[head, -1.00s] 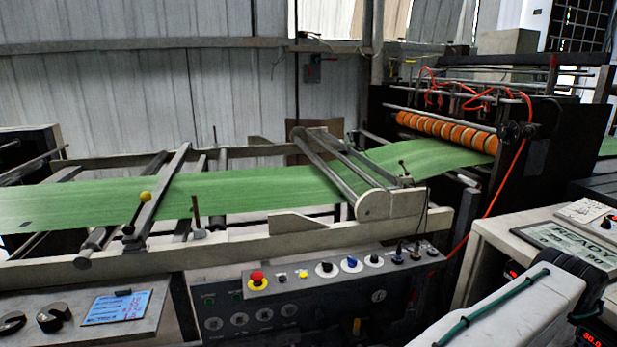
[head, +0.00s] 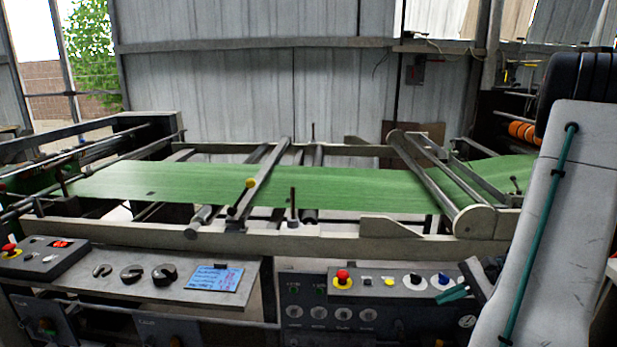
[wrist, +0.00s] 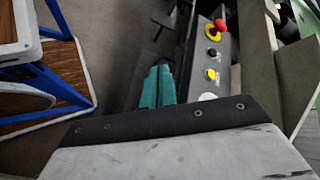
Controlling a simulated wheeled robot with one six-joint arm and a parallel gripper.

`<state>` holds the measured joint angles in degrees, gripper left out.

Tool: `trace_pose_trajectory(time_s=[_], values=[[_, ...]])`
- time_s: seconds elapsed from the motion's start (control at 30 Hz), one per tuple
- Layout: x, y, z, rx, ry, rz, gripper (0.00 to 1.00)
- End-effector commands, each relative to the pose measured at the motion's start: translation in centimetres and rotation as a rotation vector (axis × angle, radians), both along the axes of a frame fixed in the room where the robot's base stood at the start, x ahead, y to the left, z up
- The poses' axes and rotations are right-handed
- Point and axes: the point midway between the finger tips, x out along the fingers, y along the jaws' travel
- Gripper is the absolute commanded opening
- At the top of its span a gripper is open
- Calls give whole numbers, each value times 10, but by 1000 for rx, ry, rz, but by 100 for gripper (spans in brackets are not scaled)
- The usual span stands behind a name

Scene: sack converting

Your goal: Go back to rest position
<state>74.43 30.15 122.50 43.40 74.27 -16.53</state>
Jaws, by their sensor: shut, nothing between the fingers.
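My gripper (wrist: 158,87) shows in the wrist view as two teal fingers lying side by side, shut and empty, over the dark grey floor. In the head view my gripper's teal tip (head: 453,294) shows at the lower right, in front of the control panel (head: 378,283). My pale arm with a teal cable fills the right edge there.
A green sheet (head: 330,188) runs across the machine's rollers behind the panel. A second console (head: 130,270) with black knobs and a blue card (head: 214,278) stands to the left. In the wrist view a blue frame (wrist: 68,98) with brown boards stands at the left.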

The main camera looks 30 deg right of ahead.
Motion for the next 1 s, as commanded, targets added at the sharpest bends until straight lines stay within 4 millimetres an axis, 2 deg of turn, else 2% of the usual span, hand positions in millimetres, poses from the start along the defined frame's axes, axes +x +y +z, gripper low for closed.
trace_pose_trajectory(time_s=[0.03, 0.17, 0.4, 0.7, 1.0], values=[[9, 23, 19, -40, 33, 91, 0], [16, 75, 53, -141, 117, 294, 0], [8, 158, 105, -388, 217, 633, 0], [-20, 237, 153, -763, 190, 997, 0], [-45, 303, 191, -1081, -65, 1266, 0]])
